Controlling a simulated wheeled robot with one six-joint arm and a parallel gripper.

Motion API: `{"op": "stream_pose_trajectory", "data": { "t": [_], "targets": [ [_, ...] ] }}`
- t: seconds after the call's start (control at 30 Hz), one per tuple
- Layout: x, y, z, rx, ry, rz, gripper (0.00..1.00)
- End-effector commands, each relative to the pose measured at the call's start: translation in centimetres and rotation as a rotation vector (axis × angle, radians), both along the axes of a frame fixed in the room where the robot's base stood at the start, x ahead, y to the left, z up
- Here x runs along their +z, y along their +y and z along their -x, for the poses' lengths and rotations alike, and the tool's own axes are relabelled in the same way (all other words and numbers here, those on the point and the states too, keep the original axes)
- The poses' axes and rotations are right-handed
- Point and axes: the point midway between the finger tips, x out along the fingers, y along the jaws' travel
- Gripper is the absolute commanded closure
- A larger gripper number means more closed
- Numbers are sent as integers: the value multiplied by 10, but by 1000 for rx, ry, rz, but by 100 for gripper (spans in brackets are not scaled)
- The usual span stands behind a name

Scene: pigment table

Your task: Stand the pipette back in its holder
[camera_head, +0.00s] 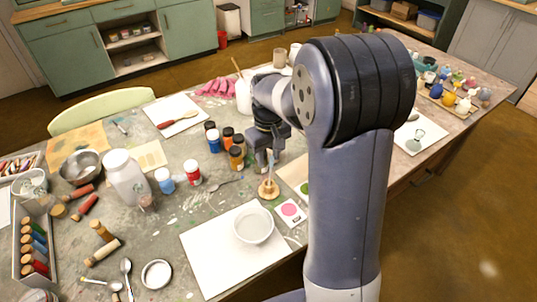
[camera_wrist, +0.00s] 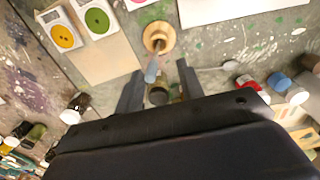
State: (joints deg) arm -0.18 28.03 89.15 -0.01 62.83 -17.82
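The pipette (camera_wrist: 151,71) shows in the wrist view with its grey-blue bulb toward me and its thin stem reaching to the middle of the holder. The holder is a round, light wooden base (camera_wrist: 158,37); in the head view it stands on the table (camera_head: 268,189) below my gripper (camera_head: 264,160). The pipette appears upright in it, but how deep it sits I cannot tell. In the wrist view my gripper (camera_wrist: 160,72) is open, its two dark fingers apart. The bulb lies between them in the picture, nearer the left finger, with no clear grip on it.
Paint jars (camera_head: 236,157) stand close to the left of my gripper. A white bowl (camera_head: 253,226) rests on a white sheet (camera_head: 205,262) in front of the holder. A card with a pink dot (camera_head: 290,212) lies right of the bowl. A spoon (camera_head: 226,183) lies left of the holder.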

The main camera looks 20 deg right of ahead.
Motion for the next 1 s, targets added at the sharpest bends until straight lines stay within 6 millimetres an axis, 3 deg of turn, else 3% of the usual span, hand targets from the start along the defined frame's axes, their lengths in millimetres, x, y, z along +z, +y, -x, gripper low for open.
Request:
{"op": "stream_pose_trajectory", "data": {
  "t": [0.27,0.37,0.7,1.0],
  "targets": [
    [4,0,0,0,-1,0,63],
    [16,0,-1,0,-4,0,63],
    [83,0,-1,0,-4,0,63],
    [108,0,0,0,0,0,63]
  ]
}}
